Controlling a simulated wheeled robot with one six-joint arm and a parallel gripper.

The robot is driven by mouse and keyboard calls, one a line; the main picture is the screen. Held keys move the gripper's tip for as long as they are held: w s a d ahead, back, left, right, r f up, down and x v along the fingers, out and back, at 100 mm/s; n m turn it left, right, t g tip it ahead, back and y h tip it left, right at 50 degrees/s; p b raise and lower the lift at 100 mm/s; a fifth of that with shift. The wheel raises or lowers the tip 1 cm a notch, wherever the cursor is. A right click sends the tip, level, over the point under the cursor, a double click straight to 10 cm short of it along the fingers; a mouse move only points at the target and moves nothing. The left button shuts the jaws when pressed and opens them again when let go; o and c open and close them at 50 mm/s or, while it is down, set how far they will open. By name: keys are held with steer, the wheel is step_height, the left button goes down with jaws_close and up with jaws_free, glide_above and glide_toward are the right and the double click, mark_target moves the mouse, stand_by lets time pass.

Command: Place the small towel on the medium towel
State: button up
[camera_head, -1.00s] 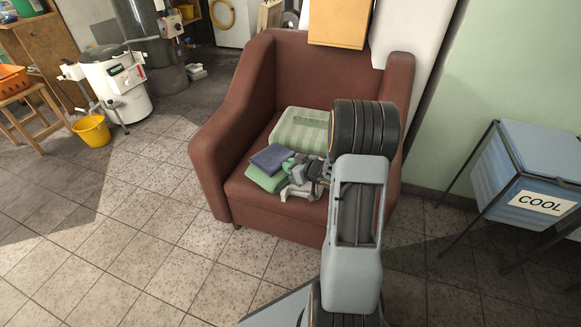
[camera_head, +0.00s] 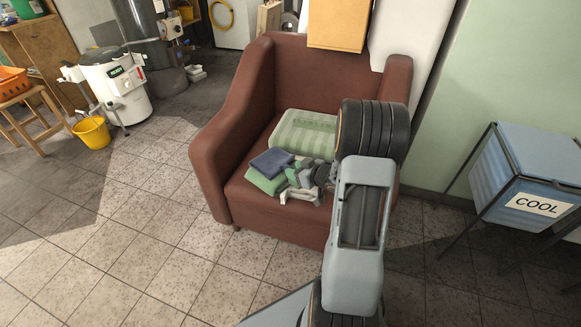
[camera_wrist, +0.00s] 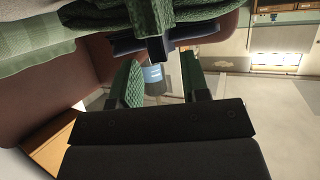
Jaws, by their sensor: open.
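A small folded blue towel (camera_head: 271,161) lies on top of a green folded towel (camera_head: 265,181) at the left front of the armchair seat. A larger pale green striped towel (camera_head: 304,131) lies behind them. My gripper (camera_head: 291,178) is open at the right side of the blue and green pair, with green pads on its fingers. In the wrist view my gripper (camera_wrist: 160,80) has an empty gap between its pads. The blue towel (camera_wrist: 125,46) and the striped towel (camera_wrist: 30,32) show near the top there. I cannot tell whether a finger touches the towels.
The brown armchair (camera_head: 225,150) has raised arms and a back around the seat. A cardboard box (camera_head: 338,24) is at its back. A blue COOL box (camera_head: 525,170) stands on the right, and a yellow bucket (camera_head: 92,132) on the left. The tiled floor in front is mostly clear.

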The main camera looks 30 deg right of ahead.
steer(key=p+v, duration=0.3)
steer(key=v, duration=0.5)
step_height(320, 180, up, 9)
steer(key=w+a+m+g+h, duration=0.1)
steer(key=a+m+g+h, duration=0.2)
steer(key=h, duration=0.5)
steer(key=s+a+r+m+g+y, duration=0.1)
steer(key=s+a+r+g+y, duration=0.2)
steer(key=s+a+g, duration=0.4)
steer(key=s+a, duration=0.6)
steer(key=a, duration=0.2)
steer(key=shift+s+r, duration=0.2)
steer(key=shift+s, duration=0.05)
